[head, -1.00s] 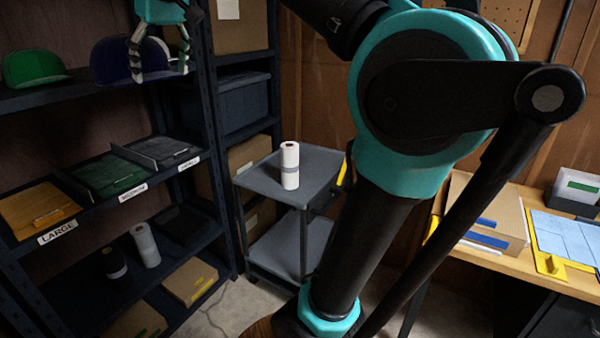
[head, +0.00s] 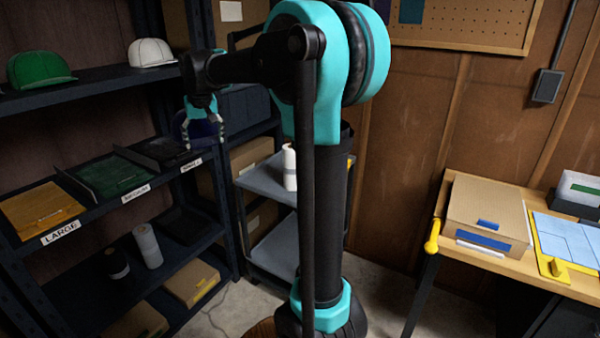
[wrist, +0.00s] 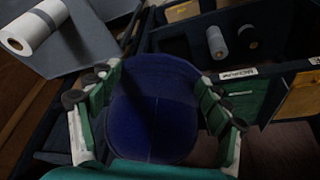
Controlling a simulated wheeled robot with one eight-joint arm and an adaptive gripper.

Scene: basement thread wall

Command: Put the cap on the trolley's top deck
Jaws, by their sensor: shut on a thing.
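A dark blue cap (wrist: 152,112) fills the middle of the wrist view, between the two fingers of my gripper (wrist: 155,105). My gripper (head: 201,122) is shut on the cap and holds it in the air in front of the shelf; the cap (head: 200,131) shows partly behind the fingers in the head view. The grey trolley (head: 262,183) stands right of the shelf, with a white roll (head: 289,168) on its top deck. My arm hides the trolley's right part. The deck also shows at the upper left of the wrist view (wrist: 90,45).
A green cap (head: 38,68) and a white cap (head: 151,52) sit on the upper shelf (head: 85,93). Labelled trays lie on the middle shelf. A workbench (head: 437,213) with a cardboard box (head: 487,210) is at the right. The deck left of the roll looks clear.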

